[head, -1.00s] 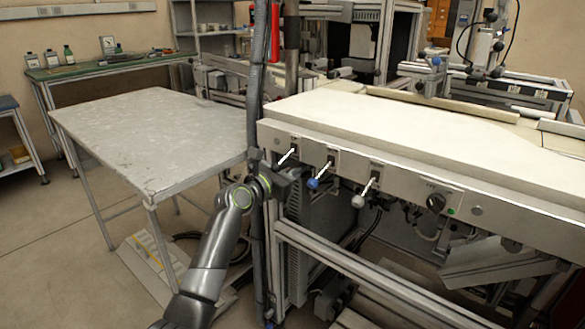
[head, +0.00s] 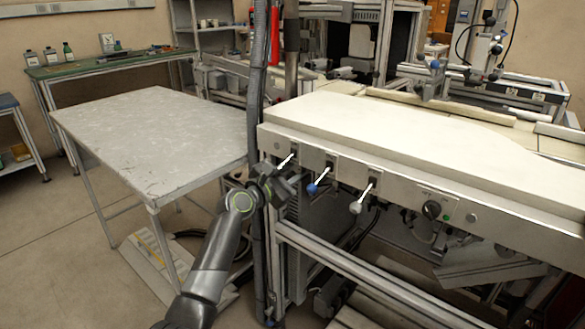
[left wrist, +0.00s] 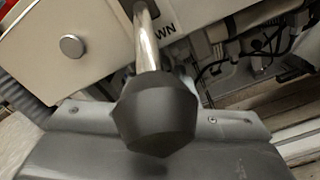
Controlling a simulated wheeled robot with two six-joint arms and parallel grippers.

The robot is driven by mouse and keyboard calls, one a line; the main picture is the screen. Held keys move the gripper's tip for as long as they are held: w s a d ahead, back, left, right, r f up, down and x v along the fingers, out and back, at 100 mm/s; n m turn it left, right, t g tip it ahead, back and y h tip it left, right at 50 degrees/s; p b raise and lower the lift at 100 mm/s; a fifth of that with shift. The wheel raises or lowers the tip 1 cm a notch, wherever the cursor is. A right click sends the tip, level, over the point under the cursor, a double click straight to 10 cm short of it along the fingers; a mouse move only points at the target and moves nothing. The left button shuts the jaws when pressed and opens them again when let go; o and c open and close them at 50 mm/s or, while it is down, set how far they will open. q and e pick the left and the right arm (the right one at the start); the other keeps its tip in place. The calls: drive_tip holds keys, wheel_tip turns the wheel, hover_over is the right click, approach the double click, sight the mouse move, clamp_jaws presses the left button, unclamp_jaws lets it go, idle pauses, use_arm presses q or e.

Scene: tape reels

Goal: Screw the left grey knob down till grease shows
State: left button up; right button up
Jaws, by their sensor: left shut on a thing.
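The left grey knob (left wrist: 155,112) fills the middle of the left wrist view. It is dark and faceted, on the end of a shiny metal rod (left wrist: 147,38). In the head view that lever's rod (head: 286,160) sticks out of the machine's front panel, and its knob is hidden by my left gripper (head: 279,184). The gripper is shut on the knob. I see no grease on the visible rod. My right gripper is not in view.
A lever with a blue knob (head: 312,189) and one with a pale grey knob (head: 356,207) stand to the right on the same panel (head: 400,190). A dark vertical post (head: 257,100) rises close behind my gripper. A metal table (head: 150,140) is at left.

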use_arm(q)
drive_tip(key=shift+f+m, duration=0.1)
drive_tip(key=shift+m, duration=0.8)
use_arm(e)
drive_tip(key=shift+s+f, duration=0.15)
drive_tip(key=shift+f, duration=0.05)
use_arm(q)
drive_tip(key=o, duration=1)
